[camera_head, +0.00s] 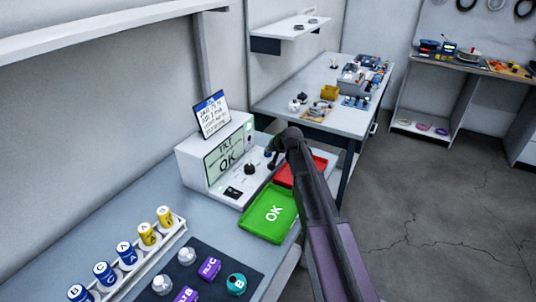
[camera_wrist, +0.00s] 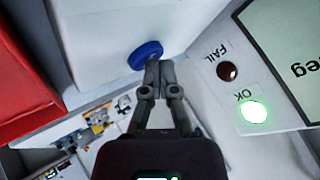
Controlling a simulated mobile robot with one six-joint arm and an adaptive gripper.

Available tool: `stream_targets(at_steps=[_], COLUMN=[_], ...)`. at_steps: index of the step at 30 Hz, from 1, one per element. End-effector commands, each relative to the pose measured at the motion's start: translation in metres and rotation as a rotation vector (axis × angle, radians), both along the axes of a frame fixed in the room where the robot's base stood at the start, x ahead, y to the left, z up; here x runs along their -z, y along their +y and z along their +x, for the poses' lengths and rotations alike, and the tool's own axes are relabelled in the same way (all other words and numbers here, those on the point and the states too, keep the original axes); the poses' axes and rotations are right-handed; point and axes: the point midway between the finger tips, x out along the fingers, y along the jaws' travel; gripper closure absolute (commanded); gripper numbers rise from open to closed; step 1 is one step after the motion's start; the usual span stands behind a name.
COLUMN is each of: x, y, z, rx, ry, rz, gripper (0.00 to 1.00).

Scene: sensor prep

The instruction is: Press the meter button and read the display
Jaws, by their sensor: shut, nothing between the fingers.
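The meter (camera_head: 190,160) is a white box on the bench in the head view. In the wrist view a corner of the display (camera_wrist: 290,50) shows upside-down letters like "deg". The OK lamp (camera_wrist: 256,111) glows green; the FAIL lamp (camera_wrist: 228,71) is dark red and unlit.
A green tray (camera_head: 261,220) marked OK lies in front of the meter, with a red tray (camera_head: 319,162) beside it. A card (camera_head: 211,115) stands on the meter. A rack (camera_head: 175,232) of labelled cylinders and a dark mat (camera_head: 215,258) with parts are at the front left.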

Motion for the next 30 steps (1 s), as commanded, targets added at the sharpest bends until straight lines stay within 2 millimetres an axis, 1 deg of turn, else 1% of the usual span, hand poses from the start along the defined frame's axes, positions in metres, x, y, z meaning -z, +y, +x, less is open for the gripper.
stream_targets(at_steps=[16,30], x=[0.001,-0.016], y=[0.000,0.000], z=[0.000,0.000], rx=[-0.001,-0.001], ry=[0.001,0.001], rz=[0.000,0.000], gripper=[1.00,1.00])
